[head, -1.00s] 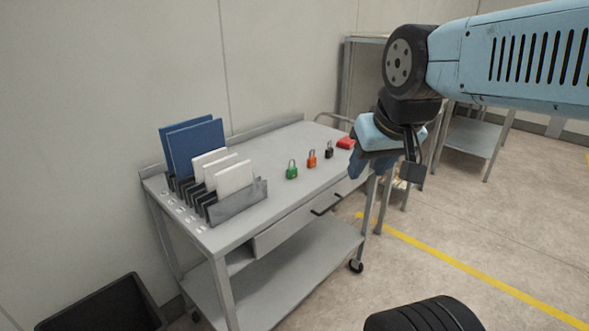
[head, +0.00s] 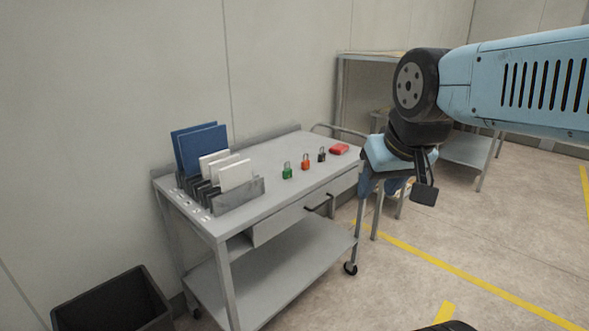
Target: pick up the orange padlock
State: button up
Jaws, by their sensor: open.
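The orange padlock (head: 306,163) stands upright on the top of the grey cart (head: 262,203), between a green padlock (head: 287,171) on its left and a black padlock (head: 321,155) on its right. My gripper (head: 392,188) hangs at the right, beyond the cart's right end in the picture and apart from all the padlocks. Its fingers are partly hidden behind its own wrist. It is open, and nothing shows in it.
A red object (head: 339,149) lies right of the black padlock. A file rack (head: 238,195) with blue and white folders stands at the cart's left end. A black bin (head: 112,303) is on the floor at lower left. A shelf stands behind my arm.

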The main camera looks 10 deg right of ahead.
aim_at(304, 164)
jog(key=z, duration=0.1)
jog(key=i, duration=0.9)
jog(key=u, duration=0.05)
